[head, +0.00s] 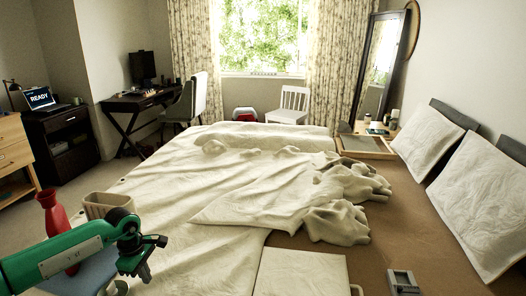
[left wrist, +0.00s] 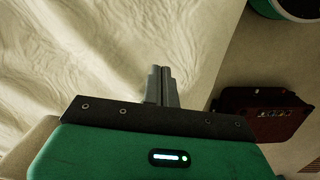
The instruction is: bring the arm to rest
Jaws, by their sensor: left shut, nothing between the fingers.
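My left arm, green and black, comes in from the lower left of the head view. Its gripper (head: 144,275) points down over the near left edge of the bed (head: 210,225). In the left wrist view the two grey fingers of the left gripper (left wrist: 162,70) are together with nothing between them. The pale bed cover (left wrist: 110,45) lies beyond the fingertips. My right gripper is not seen in either view.
A red vase (head: 52,215) and a beige bin (head: 105,205) stand close to my left arm. A dark red box (left wrist: 262,112) sits on the floor beside the bed. Rumpled blanket (head: 300,195) covers the bed's middle. Carpet (head: 85,185) at left is partly clear.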

